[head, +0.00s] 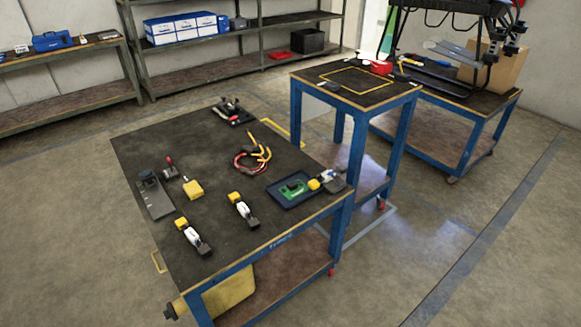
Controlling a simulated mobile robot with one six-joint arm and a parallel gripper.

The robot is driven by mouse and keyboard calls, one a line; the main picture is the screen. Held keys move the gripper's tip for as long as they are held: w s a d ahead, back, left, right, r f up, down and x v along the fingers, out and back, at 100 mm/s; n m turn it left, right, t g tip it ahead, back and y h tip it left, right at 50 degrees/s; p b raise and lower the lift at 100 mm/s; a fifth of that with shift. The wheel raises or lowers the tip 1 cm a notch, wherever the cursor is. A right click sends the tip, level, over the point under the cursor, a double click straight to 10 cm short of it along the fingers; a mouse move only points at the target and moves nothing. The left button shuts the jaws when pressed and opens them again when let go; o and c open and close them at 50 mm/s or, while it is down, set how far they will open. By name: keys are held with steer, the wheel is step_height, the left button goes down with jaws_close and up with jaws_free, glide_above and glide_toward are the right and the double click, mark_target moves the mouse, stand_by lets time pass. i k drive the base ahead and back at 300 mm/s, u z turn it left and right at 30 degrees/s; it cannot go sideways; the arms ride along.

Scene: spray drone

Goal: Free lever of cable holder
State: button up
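Two devices could be the cable holder, and I cannot tell which. One is a dark fixture (232,110) with a red-tipped part at the far edge of the front workbench (200,140). The other is a small clamp-like piece with a red-topped lever (170,167) standing at the left of the bench. Lever positions are too small to read. A red and yellow cable loop (251,160) lies loose-looking in the middle right of the bench, apart from both. My gripper is not in view.
A grey plate (156,199), a yellow block (193,189) and two white-and-black devices (195,238) (244,211) lie on the bench. A dark blue tray (286,200) holds a green board. A taller blue stand (330,90) is behind right; a black drone frame (487,50) is beyond.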

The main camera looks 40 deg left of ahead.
mark_target(330, 173)
steer(key=k, duration=0.2)
steer(key=u, duration=1.6)
steer(key=k, duration=0.9)
steer(key=z, duration=0.15)
steer(key=i, duration=0.8)
